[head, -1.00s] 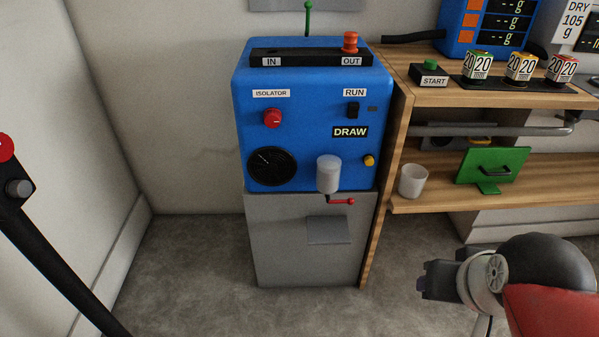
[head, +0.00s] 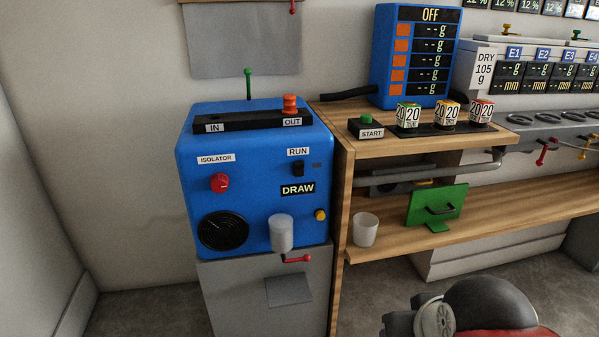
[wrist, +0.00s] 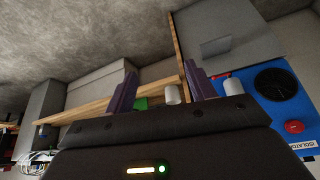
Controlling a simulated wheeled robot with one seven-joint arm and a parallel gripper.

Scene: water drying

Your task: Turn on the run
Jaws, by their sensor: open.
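The RUN switch (head: 298,167) is a small black rocker under the RUN label, at the upper right of the blue machine's front (head: 255,190). A small dark indicator (head: 317,165) sits beside it. The red ISOLATOR knob (head: 219,183) is to its left. In the wrist view the blue machine (wrist: 280,105) is at the right edge with its red knob (wrist: 294,126); the RUN switch is not visible there. My gripper (wrist: 160,88) is open and empty, its two dark fingers apart, well away from the machine. The head view shows only part of my arm at the bottom right.
Floor at left is open.

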